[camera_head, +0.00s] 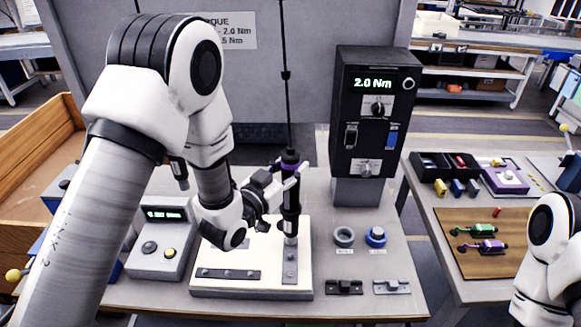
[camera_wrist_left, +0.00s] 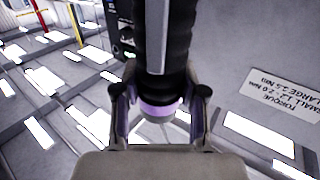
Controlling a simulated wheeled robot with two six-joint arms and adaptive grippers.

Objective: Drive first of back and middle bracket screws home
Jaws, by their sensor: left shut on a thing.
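My left gripper (camera_head: 287,182) is shut around a black and purple screwdriver (camera_head: 290,206). The screwdriver hangs upright from a dark cord, over the right part of a cream fixture plate (camera_head: 250,242). In the left wrist view the left gripper (camera_wrist_left: 160,104) has a finger on either side of the screwdriver (camera_wrist_left: 170,35). A dark bracket strip (camera_head: 290,268) lies lengthwise below the tool. Another bracket strip (camera_head: 228,274) lies crosswise at the plate's front left. The tool's lower end is near the far end of the lengthwise strip; I cannot tell whether it touches a screw. The right gripper is outside the picture.
A dark torque tower (camera_head: 366,140) reading 2.0 Nm stands behind right. A grey display box (camera_head: 160,245) stands left of the plate. A grey ring (camera_head: 344,236), a blue-ringed part (camera_head: 376,236) and two small black holders (camera_head: 344,287) (camera_head: 392,287) sit to the right.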

